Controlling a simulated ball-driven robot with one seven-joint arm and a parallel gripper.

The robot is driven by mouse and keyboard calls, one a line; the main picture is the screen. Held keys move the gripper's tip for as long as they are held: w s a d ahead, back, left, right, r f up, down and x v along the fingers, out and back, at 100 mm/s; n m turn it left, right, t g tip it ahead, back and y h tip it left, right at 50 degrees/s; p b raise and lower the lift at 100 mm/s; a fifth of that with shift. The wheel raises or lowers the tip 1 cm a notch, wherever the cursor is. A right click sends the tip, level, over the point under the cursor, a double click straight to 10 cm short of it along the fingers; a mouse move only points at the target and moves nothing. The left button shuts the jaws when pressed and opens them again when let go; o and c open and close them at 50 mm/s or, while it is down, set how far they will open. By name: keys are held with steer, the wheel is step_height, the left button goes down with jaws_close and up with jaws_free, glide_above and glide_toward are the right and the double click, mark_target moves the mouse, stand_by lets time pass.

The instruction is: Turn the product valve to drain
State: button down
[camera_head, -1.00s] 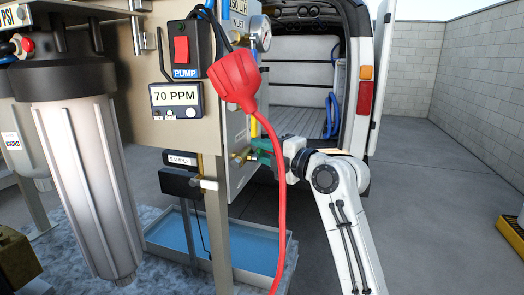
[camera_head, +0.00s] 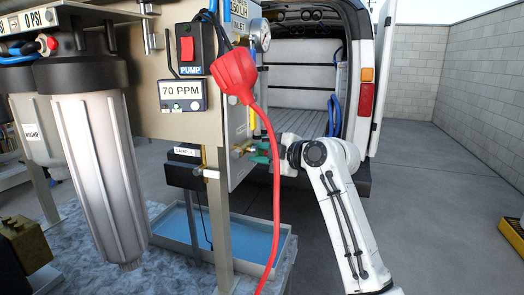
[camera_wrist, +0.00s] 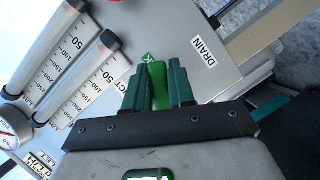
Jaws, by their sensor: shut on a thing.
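The product valve's bright green handle (camera_wrist: 158,88) is between the dark green fingers of my gripper (camera_wrist: 157,76) in the wrist view. The fingers are shut on it, one on each side. A "DRAIN" label (camera_wrist: 209,47) is on the grey panel to the right of the handle. In the head view my gripper (camera_head: 264,153) reaches the right face of the panel from the right, beside a brass fitting (camera_head: 241,151). The handle is hard to tell from the fingers there.
A red plug (camera_head: 235,72) and its hanging red cable are in front of the panel, close to my gripper. A shallow water tray (camera_head: 190,243) is below. Flow tubes (camera_wrist: 78,62) and a round gauge (camera_wrist: 12,127) are left of the fingers. Open concrete floor is at right.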

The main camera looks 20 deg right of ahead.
steer(key=m, duration=0.1)
steer(key=f+m+g+p, duration=0.1)
steer(key=shift+s+a+f+m+g, duration=0.1)
steer(key=shift+s+a+m+g, duration=0.2)
steer(key=shift+s+m, duration=0.1)
steer(key=shift+s+a+f+m+g+y+p, duration=0.35)
steer(key=shift+m+g+p, duration=0.25)
steer(key=shift+m+p, duration=0.25)
steer(key=shift+s+a+f+m+g+y+p, duration=0.1)
steer(key=shift+s+a+m+g+y+p, duration=0.1)
steer(key=shift+s+m+g+p, duration=0.35)
steer(key=shift+s+a+f+m+g+y+p, duration=0.15)
steer(key=shift+a+m+g+y, duration=0.1)
steer(key=shift+m, duration=0.5)
steer(key=shift+s+a+f+m+g+y+p, duration=0.1)
steer(key=shift+s+a+m+g+y+p, duration=0.2)
steer(key=shift+m, duration=0.35)
steer(key=shift+d, duration=0.1)
steer(key=c, duration=1)
jaws_free()
steer(key=shift+c, duration=0.2)
steer(key=shift+s+d, duration=0.1)
steer(key=b+v, duration=0.2)
steer(key=v, duration=0.8)
steer(key=shift+d+r+b, duration=0.2)
steer(key=shift+b, duration=0.15)
